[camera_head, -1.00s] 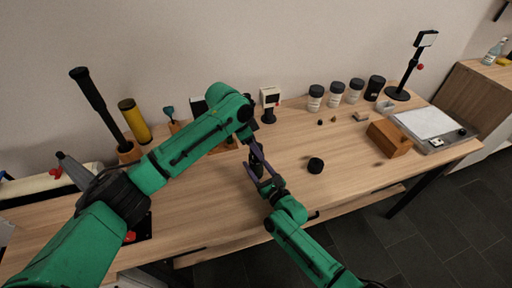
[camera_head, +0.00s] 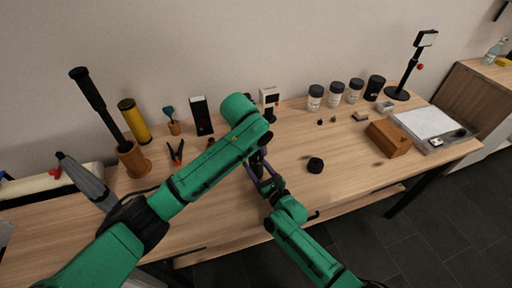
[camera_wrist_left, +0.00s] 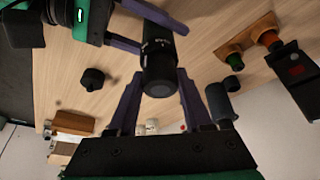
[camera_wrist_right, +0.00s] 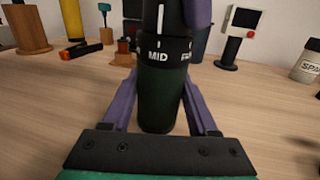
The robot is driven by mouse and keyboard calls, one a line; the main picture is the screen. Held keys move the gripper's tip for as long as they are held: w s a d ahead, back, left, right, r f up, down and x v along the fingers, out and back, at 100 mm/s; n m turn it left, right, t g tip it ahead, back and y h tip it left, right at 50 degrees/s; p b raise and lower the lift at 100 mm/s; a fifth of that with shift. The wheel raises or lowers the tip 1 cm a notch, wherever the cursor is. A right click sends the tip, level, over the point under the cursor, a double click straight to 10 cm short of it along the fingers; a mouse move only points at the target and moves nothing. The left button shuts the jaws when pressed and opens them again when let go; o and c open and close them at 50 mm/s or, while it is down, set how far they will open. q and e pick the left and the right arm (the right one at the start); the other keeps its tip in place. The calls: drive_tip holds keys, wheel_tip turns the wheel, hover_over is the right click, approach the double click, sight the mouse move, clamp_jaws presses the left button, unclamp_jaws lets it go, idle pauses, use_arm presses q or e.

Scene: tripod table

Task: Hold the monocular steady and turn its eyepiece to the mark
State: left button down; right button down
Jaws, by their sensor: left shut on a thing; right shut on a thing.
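The dark monocular (camera_wrist_right: 163,95) stands upright in the right wrist view, its lower body between my right gripper's purple fingers (camera_wrist_right: 162,85). A ring on it reads "MID" in front, with a second word partly turned away at right. A white line on the narrower upper eyepiece (camera_wrist_right: 161,18) stands about above "MID". A finger of my left gripper (camera_wrist_right: 197,14) touches the upper part. In the left wrist view the monocular (camera_wrist_left: 160,70) shows end-on between my left gripper's fingers (camera_wrist_left: 160,78). In the head view my right gripper (camera_head: 265,180) shows; the monocular is mostly hidden.
A black round cap (camera_head: 315,165) lies right of the grippers. A wooden block (camera_head: 389,139), a scale (camera_head: 425,124) and several jars (camera_head: 336,95) stand farther right. Wooden holders with tools (camera_head: 133,160) stand at left.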

use_arm(q)
drive_tip(key=shift+n, duration=0.3)
use_arm(e)
drive_tip(key=shift+f, duration=0.1)
use_arm(q)
drive_tip(key=shift+c, duration=1.6)
unclamp_jaws()
use_arm(e)
drive_tip(key=shift+s, duration=0.1)
use_arm(q)
drive_tip(key=v, duration=1.2)
use_arm(e)
drive_tip(key=shift+c, duration=0.5)
unclamp_jaws()
